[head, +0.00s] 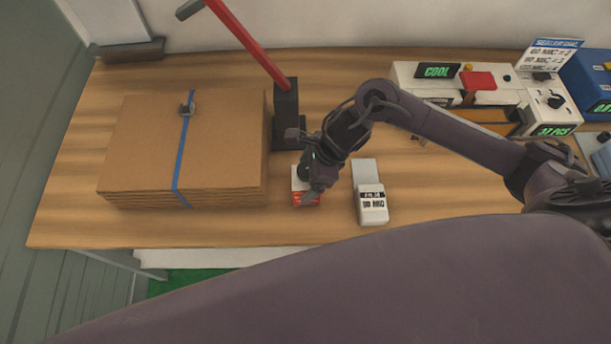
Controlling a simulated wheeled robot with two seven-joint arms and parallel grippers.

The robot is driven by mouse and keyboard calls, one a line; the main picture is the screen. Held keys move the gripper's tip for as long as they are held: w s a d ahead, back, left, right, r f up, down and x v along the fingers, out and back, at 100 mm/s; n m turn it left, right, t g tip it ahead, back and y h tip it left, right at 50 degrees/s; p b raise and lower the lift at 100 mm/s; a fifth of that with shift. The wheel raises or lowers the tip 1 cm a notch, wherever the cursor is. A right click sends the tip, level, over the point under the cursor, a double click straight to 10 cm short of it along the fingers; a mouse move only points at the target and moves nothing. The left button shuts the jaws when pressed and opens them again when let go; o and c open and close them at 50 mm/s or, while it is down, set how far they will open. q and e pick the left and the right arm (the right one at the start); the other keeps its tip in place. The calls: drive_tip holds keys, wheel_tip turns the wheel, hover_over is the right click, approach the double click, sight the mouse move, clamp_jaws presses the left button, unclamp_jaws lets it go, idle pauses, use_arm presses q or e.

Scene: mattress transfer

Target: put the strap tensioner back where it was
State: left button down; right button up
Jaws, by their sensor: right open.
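A black block (286,112) with a long red lever (250,45) stands upright on the table, against the right side of a cardboard stack; it looks like the strap tensioner, but I cannot be sure. The lever leans up and left to a dark grip at the top edge. The flat cardboard stack (150,150) has a blue strap (182,150) around it and a small metal buckle (187,108) on top. My right gripper (312,184) is open, pointing down over a small red and white box (306,199), which it partly hides. Contact is unclear. My left gripper is out of view.
A white hand-held device (372,205) on a pale plate lies right of my right gripper. A white machine with a red part (478,81), a scale-like unit (548,105) and a blue box (590,82) stand at the back right. The wooden table's (70,215) front left is clear.

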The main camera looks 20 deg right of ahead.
drive_tip(key=b+v, duration=0.1)
drive_tip(key=v, duration=0.9)
drive_tip(key=shift+r+b, duration=0.15)
drive_tip(key=shift+b, duration=0.15)
drive_tip(key=shift+s+d, duration=0.1)
